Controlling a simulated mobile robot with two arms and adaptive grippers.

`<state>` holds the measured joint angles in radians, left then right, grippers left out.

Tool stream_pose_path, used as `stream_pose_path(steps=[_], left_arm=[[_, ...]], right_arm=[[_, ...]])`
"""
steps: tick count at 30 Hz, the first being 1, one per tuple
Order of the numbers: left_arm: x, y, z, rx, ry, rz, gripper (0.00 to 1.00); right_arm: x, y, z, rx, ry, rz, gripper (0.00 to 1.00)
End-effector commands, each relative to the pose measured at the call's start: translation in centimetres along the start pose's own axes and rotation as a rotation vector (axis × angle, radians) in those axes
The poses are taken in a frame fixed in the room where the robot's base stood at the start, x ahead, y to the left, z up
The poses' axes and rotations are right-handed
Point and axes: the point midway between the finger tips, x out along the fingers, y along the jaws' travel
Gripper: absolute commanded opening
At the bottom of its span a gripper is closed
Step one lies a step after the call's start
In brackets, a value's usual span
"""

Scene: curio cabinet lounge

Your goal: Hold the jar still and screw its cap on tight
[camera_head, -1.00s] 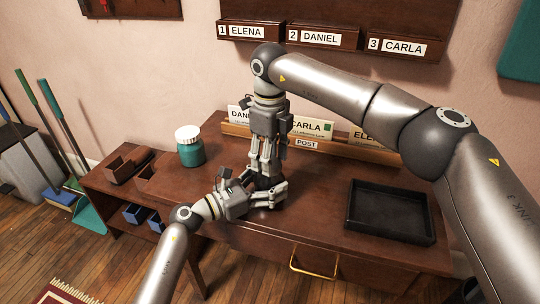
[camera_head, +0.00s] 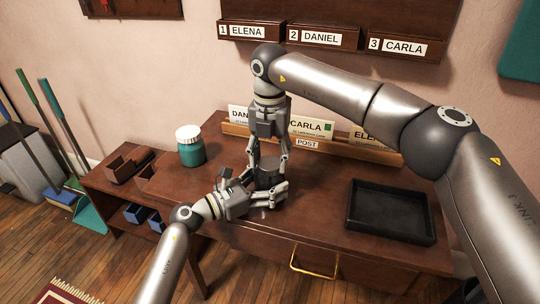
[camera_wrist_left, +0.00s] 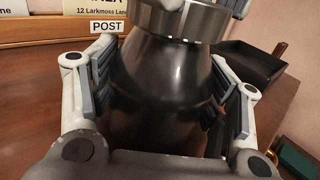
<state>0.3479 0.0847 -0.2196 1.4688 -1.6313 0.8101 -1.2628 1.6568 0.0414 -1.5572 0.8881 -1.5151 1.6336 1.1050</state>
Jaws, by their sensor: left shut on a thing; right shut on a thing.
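A dark, glossy jar (camera_head: 268,182) stands upright on the brown desk. It fills the middle of the left wrist view (camera_wrist_left: 160,85). A grey metallic cap (camera_wrist_left: 205,22) sits on its top; whether it is fully seated I cannot tell. My left gripper (camera_head: 270,193) comes in from the left, low, with its fingers shut on either side of the jar's body. My right gripper (camera_head: 268,165) points down from above and is shut on the cap, one finger each side. Its fingertips show only partly at the top of the left wrist view.
A black tray (camera_head: 389,237) lies to the right on the desk (camera_head: 320,210). A teal jar with a white lid (camera_head: 190,153) stands to the left. A wooden rack (camera_head: 235,129) with name cards and a POST label runs behind the grippers. Bare desk separates jar and tray.

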Motion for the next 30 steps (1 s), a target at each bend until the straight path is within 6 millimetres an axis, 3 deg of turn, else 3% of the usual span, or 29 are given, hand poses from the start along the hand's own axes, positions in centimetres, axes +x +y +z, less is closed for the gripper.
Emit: stream_pose_path(steps=[12, 23, 24, 27, 30], left_arm=[[0.1, -0.32, 0.18, 0.002, -0.005, -0.009, 0.27], [0.12, -0.34, 0.25, 0.001, -0.006, -0.01, 0.27], [0.12, -0.34, 0.26, 0.001, -0.006, -0.01, 0.27], [0.13, -0.32, 0.27, 0.001, -0.007, -0.009, 0.27], [0.11, -0.23, 0.27, 0.001, -0.007, -0.007, 0.27]], right_arm=[[0.68, -0.05, -0.05, 0.505, 0.0, -0.006, 0.08], [0.72, -0.06, -0.06, 0.588, -0.001, -0.007, 0.08], [0.72, -0.06, -0.06, 0.588, -0.001, -0.007, 0.55], [0.71, -0.06, -0.07, 0.587, 0.0, -0.007, 0.68], [0.63, -0.06, -0.08, 0.587, 0.0, -0.007, 0.7]])
